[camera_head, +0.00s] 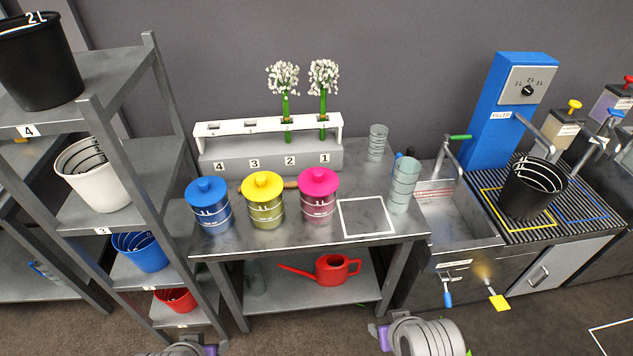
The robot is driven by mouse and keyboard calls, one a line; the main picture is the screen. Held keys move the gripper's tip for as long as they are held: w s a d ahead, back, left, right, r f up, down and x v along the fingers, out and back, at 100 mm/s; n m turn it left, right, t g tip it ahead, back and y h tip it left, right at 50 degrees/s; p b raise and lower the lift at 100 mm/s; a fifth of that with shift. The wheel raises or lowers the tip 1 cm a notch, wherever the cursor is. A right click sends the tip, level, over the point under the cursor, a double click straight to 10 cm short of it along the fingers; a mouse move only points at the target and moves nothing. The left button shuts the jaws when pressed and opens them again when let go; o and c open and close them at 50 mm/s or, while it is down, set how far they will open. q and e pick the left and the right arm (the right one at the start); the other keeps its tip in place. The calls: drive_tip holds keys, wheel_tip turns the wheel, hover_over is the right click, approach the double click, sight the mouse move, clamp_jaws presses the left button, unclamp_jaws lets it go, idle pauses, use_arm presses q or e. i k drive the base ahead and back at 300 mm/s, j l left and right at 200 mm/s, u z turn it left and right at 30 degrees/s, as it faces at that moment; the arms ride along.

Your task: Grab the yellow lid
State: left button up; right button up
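The yellow lid (261,183) sits on a clear jar (265,214) with yellowish contents. The jar stands upright on the grey metal table, between a jar with a blue lid (207,190) on its left and one with a pink lid (318,181) on its right. The yellow lid has a round knob on top. I see no fingertips of either gripper.
Behind the jars stands a numbered white rack (267,127) holding two white-flowered stems. Clear glasses (404,184) stand at the table's right. A white square outline (367,217) encloses bare tabletop. A shelf with buckets is left; a sink (455,216) and blue filler (509,105) are right.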

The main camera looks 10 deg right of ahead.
sight(262, 186)
drive_tip(key=i+j+u, duration=0.1)
drive_tip(key=u, duration=0.25)
drive_tip(key=i+j+u, duration=0.1)
drive_tip(key=u, duration=0.25)
drive_tip(key=i+j+u, duration=0.1)
drive_tip(key=u, duration=0.25)
